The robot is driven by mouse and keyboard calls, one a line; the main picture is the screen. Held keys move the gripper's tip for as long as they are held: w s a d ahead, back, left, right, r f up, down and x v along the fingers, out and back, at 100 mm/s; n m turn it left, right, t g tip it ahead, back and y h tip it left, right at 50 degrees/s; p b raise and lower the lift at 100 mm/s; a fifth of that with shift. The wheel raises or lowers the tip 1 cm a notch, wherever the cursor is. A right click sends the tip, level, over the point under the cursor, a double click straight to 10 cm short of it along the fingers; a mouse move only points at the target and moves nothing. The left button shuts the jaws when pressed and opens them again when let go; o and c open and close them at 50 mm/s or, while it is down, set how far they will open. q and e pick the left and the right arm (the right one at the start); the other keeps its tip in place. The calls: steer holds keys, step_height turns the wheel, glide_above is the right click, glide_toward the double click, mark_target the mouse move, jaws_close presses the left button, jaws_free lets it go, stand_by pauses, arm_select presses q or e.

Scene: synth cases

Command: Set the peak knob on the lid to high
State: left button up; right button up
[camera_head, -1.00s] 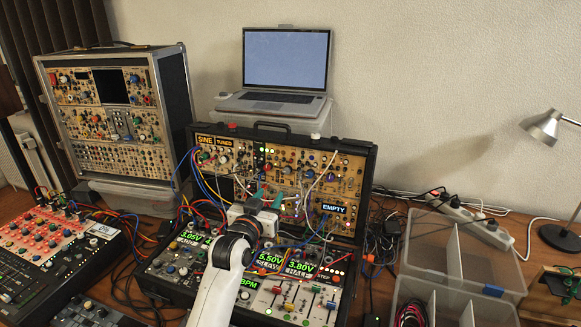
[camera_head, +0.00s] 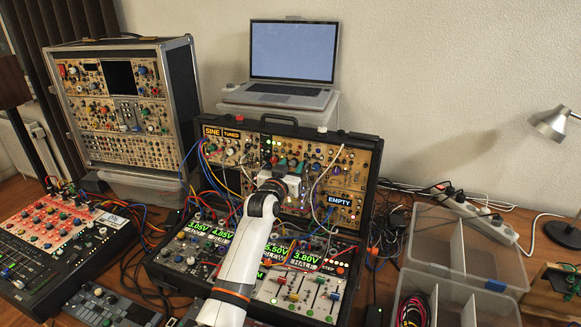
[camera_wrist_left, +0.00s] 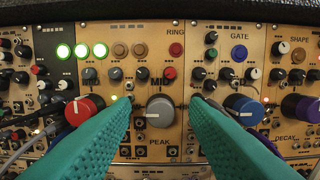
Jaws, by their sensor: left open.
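The open case's lid (camera_head: 375,160) stands upright at the centre of the head view and carries a tan panel of knobs. In the left wrist view a large grey knob (camera_wrist_left: 160,110) sits at the middle, with PEAK printed below it and MID above. My left gripper (camera_head: 292,164) is in front of the lid panel. Its two teal fingers (camera_wrist_left: 160,103) are open, one on each side of the grey knob; I cannot tell whether they touch it. In the head view my gripper hides this knob. My right gripper is not in view.
A large red knob (camera_wrist_left: 85,108) and a blue knob (camera_wrist_left: 243,109) flank the fingers. Patch cables (camera_head: 322,180) hang in front of the panel. The case's lower half holds lit displays and sliders (camera_head: 300,290). A laptop (camera_head: 290,65) stands behind the lid.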

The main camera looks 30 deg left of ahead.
arm_select(q)
jaws_close()
steer(key=shift+m, duration=0.5)
steer(key=m+h+p, duration=0.1)
steer(key=m, duration=0.3)
steer(key=shift+a+r, duration=0.1)
steer(key=m+p, duration=0.2)
steer(key=m, duration=0.3)
steer(key=shift+h, duration=0.3)
steer(key=m+p, duration=0.2)
steer(key=m, duration=0.3)
steer(key=shift+m, duration=0.3)
steer(key=shift+m+g+h+p, duration=0.4)
steer(key=shift+m+p, duration=0.35)
steer(key=shift+m, duration=0.85)
